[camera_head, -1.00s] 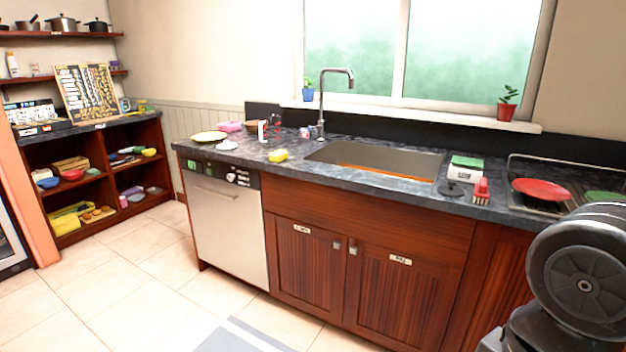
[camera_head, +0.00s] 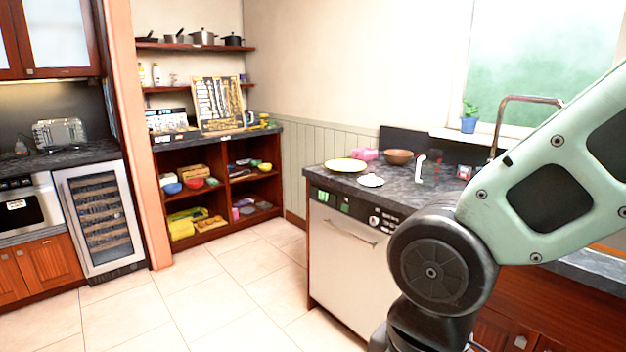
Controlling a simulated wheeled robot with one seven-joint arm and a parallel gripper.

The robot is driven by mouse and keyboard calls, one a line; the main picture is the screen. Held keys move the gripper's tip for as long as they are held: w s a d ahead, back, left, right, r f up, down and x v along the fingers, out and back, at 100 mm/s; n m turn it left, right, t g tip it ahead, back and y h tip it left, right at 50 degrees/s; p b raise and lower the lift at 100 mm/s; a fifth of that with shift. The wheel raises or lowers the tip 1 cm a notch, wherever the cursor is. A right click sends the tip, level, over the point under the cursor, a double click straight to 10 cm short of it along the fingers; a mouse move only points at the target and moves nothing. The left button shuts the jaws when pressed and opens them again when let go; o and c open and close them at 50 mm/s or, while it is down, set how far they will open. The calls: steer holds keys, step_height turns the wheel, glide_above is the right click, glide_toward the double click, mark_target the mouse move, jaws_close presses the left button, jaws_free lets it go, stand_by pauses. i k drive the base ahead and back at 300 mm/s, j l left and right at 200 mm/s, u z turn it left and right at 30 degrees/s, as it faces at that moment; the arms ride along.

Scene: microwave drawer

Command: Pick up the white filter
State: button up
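A small white, low object (camera_head: 370,180) lies on the dark counter at the near left end, in front of a yellow plate (camera_head: 345,165). It may be the white filter, but it is too small to be sure. A white upright item (camera_head: 420,167) stands to its right. My gripper is out of view; only my pale green arm with its black joint shows, filling the right side and hiding much of the counter and sink.
The dishwasher (camera_head: 345,262) is under the counter. Open floor (camera_head: 220,285) lies to its left. Shelves with colourful dishes (camera_head: 217,205), a wine cooler (camera_head: 105,222) and a microwave (camera_head: 22,212) stand along the back and left. A brown bowl (camera_head: 398,157) sits on the counter.

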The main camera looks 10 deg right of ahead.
mark_target(372, 181)
steer(key=i+u, duration=0.3)
steer(key=i, duration=0.5)
steer(key=i+l+u, duration=0.1)
steer(key=i+u, duration=0.15)
steer(key=i, duration=0.55)
steer(key=i+j+z, duration=0.15)
steer(key=i+z, duration=0.2)
steer(key=i, duration=0.35)
steer(key=i+z, duration=0.15)
steer(key=z, duration=0.3)
steer(key=i+z, duration=0.15)
steer(key=z, duration=0.25)
steer(key=i+j+z, duration=0.1)
steer(key=z, duration=0.35)
steer(key=i+z, duration=0.25)
steer(key=z, duration=0.15)
steer(key=i+j+z, duration=0.15)
steer(key=z, duration=0.3)
